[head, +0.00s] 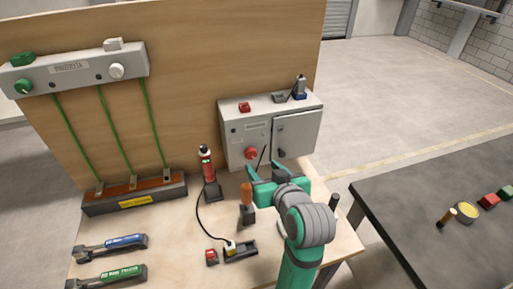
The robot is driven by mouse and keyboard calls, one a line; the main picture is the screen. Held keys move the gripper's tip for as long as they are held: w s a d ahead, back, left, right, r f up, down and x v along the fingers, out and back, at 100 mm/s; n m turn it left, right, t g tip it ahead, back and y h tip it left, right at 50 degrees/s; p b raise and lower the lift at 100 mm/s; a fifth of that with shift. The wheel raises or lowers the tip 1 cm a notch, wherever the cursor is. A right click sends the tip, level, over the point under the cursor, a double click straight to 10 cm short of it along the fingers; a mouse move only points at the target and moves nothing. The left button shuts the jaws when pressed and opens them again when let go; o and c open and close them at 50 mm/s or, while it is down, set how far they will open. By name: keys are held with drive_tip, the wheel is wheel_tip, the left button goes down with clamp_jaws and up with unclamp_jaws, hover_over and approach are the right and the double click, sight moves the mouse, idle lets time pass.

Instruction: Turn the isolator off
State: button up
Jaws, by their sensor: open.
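A grey control box (234,130) stands at the back of the wooden bench, against the upright board. A red round knob (251,153), which looks like the isolator, sits low on its front left part. The knob's exact turn angle is too small to tell. My gripper (263,168) is green, open and empty. It is in front of the box, just below and to the right of the knob, and appears apart from it. My wrist and arm hide part of the bench at lower right.
A wall unit (65,75) hangs at left. A dark table (425,215) stands at right.

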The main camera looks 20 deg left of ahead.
sight(252, 155)
drive_tip(key=x, duration=1)
drive_tip(key=shift+w+a+f, duration=0.15)
drive_tip(key=shift+w+f, duration=0.05)
drive_tip(key=shift+w, duration=0.05)
